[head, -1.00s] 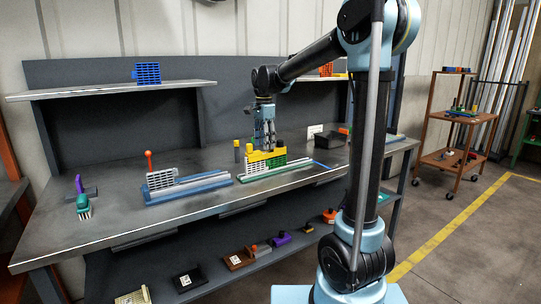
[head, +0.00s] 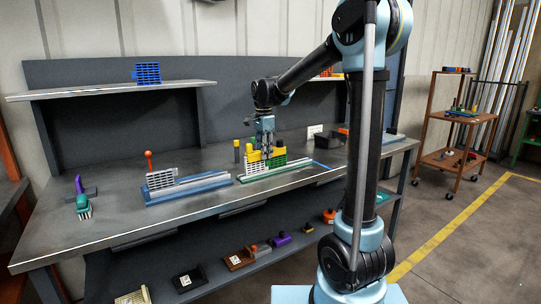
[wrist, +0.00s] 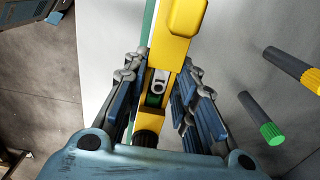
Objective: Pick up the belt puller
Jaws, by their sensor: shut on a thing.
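The belt puller appears to be the yellow tool (head: 277,152) sitting across the green and white conveyor frame (head: 287,172) on the bench. In the wrist view its yellow body (wrist: 177,25) runs down between my fingers, with a small metal link and a dark knob nearer the palm. My gripper (head: 267,151) is above the frame, pointing down, with its fingers around the tool's middle. In the wrist view my gripper (wrist: 158,88) has a finger on each side of the yellow body. The tool still looks level on the frame; its underside is hidden.
A blue frame (head: 190,187) with an orange-knobbed lever lies farther left. A dark bin (head: 331,139) stands to the right. A shelf (head: 110,89) overhangs the bench's back left.

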